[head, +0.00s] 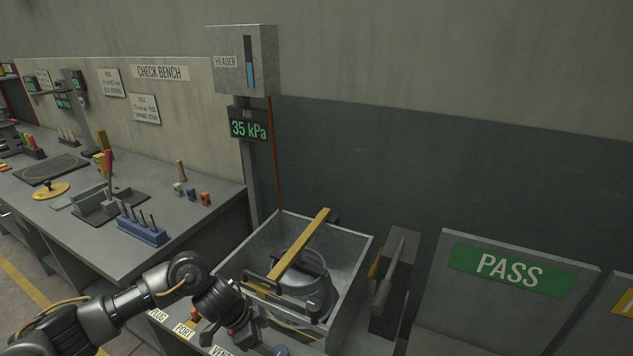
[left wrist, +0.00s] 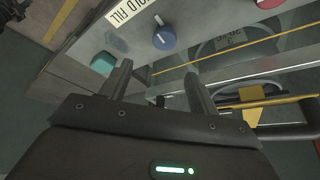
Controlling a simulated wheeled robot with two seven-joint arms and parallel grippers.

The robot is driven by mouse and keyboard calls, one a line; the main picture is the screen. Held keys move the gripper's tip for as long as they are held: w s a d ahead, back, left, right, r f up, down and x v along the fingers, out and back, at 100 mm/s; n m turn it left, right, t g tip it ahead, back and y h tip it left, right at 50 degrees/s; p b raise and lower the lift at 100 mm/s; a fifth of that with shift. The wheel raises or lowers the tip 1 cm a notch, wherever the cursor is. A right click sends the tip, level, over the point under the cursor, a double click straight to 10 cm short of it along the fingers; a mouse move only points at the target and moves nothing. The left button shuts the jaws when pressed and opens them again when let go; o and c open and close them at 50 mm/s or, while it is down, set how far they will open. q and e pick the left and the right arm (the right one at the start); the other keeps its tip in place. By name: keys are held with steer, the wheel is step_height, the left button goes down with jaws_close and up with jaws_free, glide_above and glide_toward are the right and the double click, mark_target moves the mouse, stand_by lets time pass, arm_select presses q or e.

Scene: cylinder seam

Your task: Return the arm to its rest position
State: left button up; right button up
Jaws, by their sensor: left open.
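My left arm (head: 125,305) reaches in from the lower left in the head view. Its gripper hangs at the front edge of the grey tank, and its fingertips are hard to make out there. In the left wrist view my left gripper (left wrist: 160,82) is open, with two dark fingers apart and nothing between them. Below them a panel carries a blue knob (left wrist: 163,38), a teal button (left wrist: 103,63) and a "HOLD FILL" label (left wrist: 128,10). My right gripper is in neither view.
The tank (head: 360,262) holds a metal cylinder (head: 303,285) under a yellow bar (head: 303,247). A bench (head: 160,215) with tools and a blue rack (head: 143,233) stands left. A gauge reads 35 kPa (head: 249,129). A PASS bin (head: 510,270) stands right.

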arm_select(q)
steer(key=s+d+n+t+h, duration=0.25)
steer(key=s+d+t, duration=0.35)
steer(key=d, duration=0.5)
steer(key=s+a+f+n+g+y, duration=0.25)
steer(key=s+a+n, duration=0.25)
steer(key=s+a, duration=0.5)
steer(key=s+a+f+n+g+y, duration=0.2)
steer(key=s+a+n+y, duration=0.2)
steer(key=s+a, duration=0.65)
step_height(320, 180, down, 24)
steer(key=s+d+g, duration=0.2)
steer(key=s, duration=0.1)
steer(key=s+a+f, duration=0.3)
steer(key=s+f, duration=1.3)
steer(key=shift+f+g+y, duration=0.3)
steer(key=shift+f+g, duration=0.05)
